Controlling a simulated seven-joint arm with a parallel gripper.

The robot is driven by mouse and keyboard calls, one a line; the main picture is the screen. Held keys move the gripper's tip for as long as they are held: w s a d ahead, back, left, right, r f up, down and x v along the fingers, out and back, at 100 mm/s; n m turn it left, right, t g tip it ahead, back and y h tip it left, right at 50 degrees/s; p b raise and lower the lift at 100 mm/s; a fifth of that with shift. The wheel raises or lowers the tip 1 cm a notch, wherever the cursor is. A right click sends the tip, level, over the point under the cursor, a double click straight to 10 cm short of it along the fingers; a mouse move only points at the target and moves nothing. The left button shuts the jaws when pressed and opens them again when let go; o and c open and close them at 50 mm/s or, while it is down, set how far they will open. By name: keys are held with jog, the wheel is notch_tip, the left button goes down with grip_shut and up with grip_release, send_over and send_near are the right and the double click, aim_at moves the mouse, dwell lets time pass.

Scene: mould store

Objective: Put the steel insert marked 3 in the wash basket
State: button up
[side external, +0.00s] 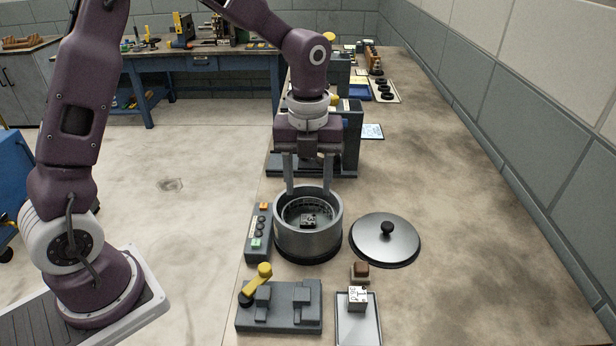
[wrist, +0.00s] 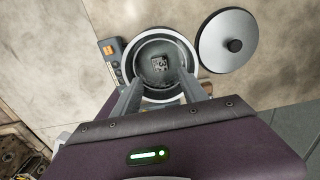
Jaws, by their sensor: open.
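A small metal cube (side external: 308,221) with dark marks lies inside the round wash basket (side external: 290,210), which sits in a grey cylindrical pot (side external: 308,245). The cube also shows in the wrist view (wrist: 159,64); I cannot read its marks for certain. A second, pale metal cube (side external: 357,298) stands at the far end of a small tray (side external: 358,332), with what looks like a 1 on its front. My gripper (side external: 307,190) is open and empty above the pot, its fingers pointing down and apart from the cube.
A round lid with a black knob (side external: 386,238) lies right of the pot. A control box (side external: 258,232) stands left of it. A dark fixture with a yellow handle (side external: 280,306) and a brown-topped block (side external: 360,271) are in front. The bench at right is clear.

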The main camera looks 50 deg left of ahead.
jog(key=s+a+r+n+t, duration=0.1)
jog(key=s+r+n+t, duration=0.2)
jog(key=s+r+n, duration=0.8)
jog(key=s+r+n+t, duration=0.1)
jog(key=s+n+t, duration=0.1)
jog(key=s+n, duration=0.9)
jog(key=n, duration=0.5)
jog(key=shift+s+a+t, duration=0.25)
jog(key=shift+a+t, duration=0.05)
jog(key=shift+a, duration=0.05)
